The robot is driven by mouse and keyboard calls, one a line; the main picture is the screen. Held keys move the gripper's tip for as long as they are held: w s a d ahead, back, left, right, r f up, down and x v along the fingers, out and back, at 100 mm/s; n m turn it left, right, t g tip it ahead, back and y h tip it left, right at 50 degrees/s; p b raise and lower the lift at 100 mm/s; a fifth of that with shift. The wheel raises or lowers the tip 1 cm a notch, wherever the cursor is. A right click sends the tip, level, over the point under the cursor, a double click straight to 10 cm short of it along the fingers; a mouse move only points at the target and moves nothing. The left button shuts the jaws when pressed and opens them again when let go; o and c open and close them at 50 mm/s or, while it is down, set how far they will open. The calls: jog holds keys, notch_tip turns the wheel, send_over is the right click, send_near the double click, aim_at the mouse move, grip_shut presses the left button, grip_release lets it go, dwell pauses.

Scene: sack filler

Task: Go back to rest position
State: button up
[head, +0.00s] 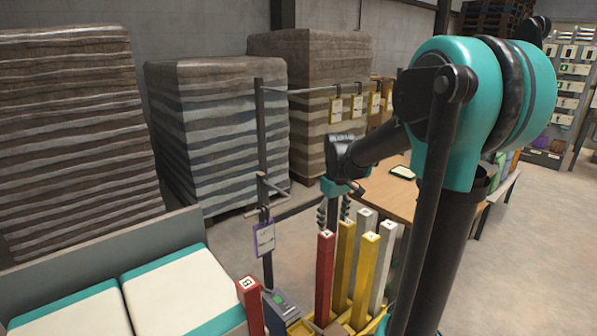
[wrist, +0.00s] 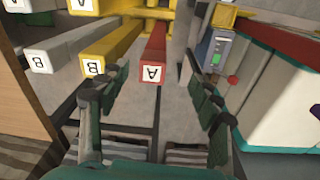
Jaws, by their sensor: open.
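My gripper (head: 334,207) hangs from my teal and black arm in the middle of the head view, near the tops of the coloured posts. In the wrist view my gripper (wrist: 158,105) has its two dark fingers spread wide apart with nothing between them. A red post (wrist: 153,60) with an "A" label lies beyond the fingertips, apart from them. The red post (head: 325,275) stands upright in the head view with yellow posts (head: 364,280) and pale grey posts (head: 384,262) beside it.
A second red post (head: 249,300) and a device with a green screen (head: 281,305) stand left of the rack. A purple tag (head: 264,238) hangs on a dark stand (head: 262,140). White sacks (head: 180,285) lie left. A wooden table (head: 395,195) stands behind; the floor at right (head: 545,240) is clear.

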jog(key=s+d+f+m+t, duration=0.1)
jog(key=s+f+m, duration=0.2)
jog(key=s, duration=0.6)
jog(key=s+d+f+m+t, duration=0.2)
jog(key=s+f+m, duration=0.1)
jog(key=s+f, duration=0.4)
jog(key=shift+s+f, duration=0.35)
jog(key=shift+s, duration=0.9)
